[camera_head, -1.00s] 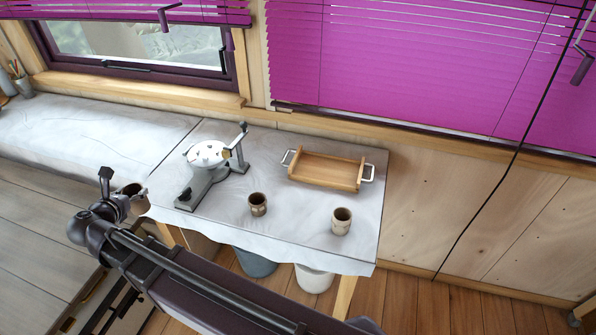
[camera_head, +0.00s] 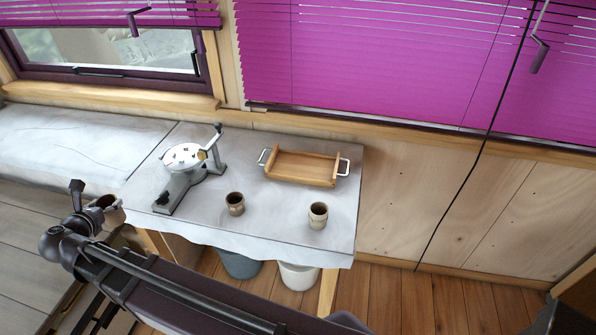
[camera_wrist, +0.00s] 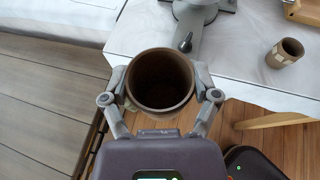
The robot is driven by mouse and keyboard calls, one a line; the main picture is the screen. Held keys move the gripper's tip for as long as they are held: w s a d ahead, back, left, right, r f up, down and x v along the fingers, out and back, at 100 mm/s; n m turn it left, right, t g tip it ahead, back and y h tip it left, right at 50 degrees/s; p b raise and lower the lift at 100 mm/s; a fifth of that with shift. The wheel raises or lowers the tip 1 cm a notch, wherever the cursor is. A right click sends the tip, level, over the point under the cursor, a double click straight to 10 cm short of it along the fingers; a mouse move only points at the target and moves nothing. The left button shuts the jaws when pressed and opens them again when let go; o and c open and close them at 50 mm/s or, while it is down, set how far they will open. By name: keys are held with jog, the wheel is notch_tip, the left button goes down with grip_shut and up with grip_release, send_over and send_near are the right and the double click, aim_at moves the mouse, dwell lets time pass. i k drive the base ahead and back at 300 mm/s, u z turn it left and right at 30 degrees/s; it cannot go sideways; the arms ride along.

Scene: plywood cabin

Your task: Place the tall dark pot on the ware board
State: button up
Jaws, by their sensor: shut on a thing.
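My gripper (camera_wrist: 160,95) is shut around a dark brown, open-topped pot (camera_wrist: 160,100). In the wrist view I look down into its empty mouth, with a finger on each side; its height is hard to judge. In the head view the held pot (camera_head: 113,212) is at the lower left, just off the table's left front corner and partly hidden by my gripper. The ware board (camera_head: 303,168), a wooden tray-like board with raised ends and metal handles, lies at the back right of the table. Its top is bare.
Two small brown cups (camera_head: 235,204) (camera_head: 318,215) stand along the table's front half. A grey device with a round white plate (camera_head: 185,157) stands at the back left. Clear cloth lies between these and the board. Buckets (camera_head: 298,276) stand under the table.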

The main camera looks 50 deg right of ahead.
aim_at(304, 168)
jog(key=u, duration=0.05)
jog(key=k, duration=1.45)
jog(key=z, duration=1.25)
jog(key=i, duration=0.95)
